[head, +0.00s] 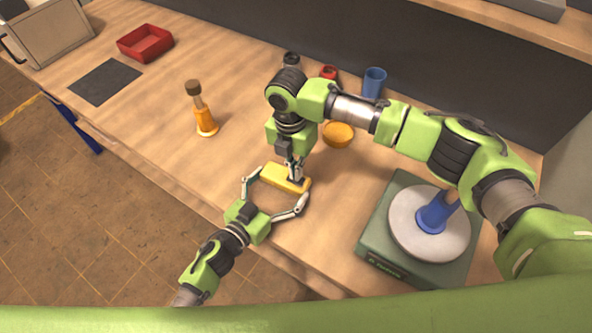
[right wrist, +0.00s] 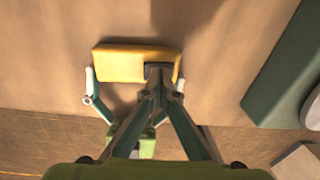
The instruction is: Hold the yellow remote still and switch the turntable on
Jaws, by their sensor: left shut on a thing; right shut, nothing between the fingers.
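The yellow remote (head: 277,178) lies on the wooden table near its front edge. My left gripper (head: 275,187) is shut on the remote, one finger at each end; the remote also shows in the right wrist view (right wrist: 122,64) between the left fingers. My right gripper (head: 295,178) is shut and empty, pointing down at the right end of the remote. In the right wrist view its fingertips (right wrist: 158,72) cover part of a dark patch on the remote; whether they touch it I cannot tell. The turntable (head: 406,221) has a green-grey base and a pale round plate.
A blue spool-like piece (head: 433,216) stands on the plate. Behind are a blue cup (head: 374,82), a red cup (head: 328,73) and an orange bowl (head: 339,134). An orange bottle-like item (head: 204,118), dark mat (head: 105,81) and red tray (head: 145,43) stand left.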

